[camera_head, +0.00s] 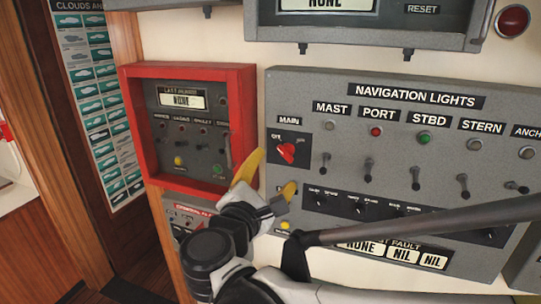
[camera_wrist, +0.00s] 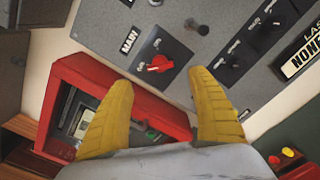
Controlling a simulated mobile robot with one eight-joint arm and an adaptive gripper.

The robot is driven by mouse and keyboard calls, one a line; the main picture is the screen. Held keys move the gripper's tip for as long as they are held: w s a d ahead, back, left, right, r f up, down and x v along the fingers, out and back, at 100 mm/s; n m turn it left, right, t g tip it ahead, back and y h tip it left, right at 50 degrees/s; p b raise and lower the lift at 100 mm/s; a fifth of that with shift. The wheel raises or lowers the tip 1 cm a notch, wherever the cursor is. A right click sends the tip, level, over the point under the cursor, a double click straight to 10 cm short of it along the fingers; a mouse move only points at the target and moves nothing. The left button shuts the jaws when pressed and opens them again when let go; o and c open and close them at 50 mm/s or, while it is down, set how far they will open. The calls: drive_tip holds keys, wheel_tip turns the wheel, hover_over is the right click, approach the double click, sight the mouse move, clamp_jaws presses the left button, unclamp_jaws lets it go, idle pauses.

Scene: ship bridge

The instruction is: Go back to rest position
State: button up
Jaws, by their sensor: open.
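My gripper (camera_head: 268,178) has yellow fingers and is in front of the panels, between the red-framed panel and the navigation lights panel. It also shows in the wrist view (camera_wrist: 162,115), with its two fingers spread wide and nothing between them. In the wrist view, the red MAIN knob (camera_wrist: 159,63) lies beyond the gap between the fingertips. In the head view, the MAIN knob (camera_head: 287,151) is just above and right of the fingers. I cannot tell whether a finger touches the panel.
The navigation lights panel (camera_head: 400,87) has a row of switches and lamps. The red-framed panel (camera_head: 245,105) is at left, with a smaller panel (camera_head: 186,217) below it. A wooden post (camera_head: 60,130) and a cloud chart (camera_head: 97,90) stand further left. A dark bar (camera_head: 430,222) crosses the lower right.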

drive_tip(key=shift+v, duration=1.15)
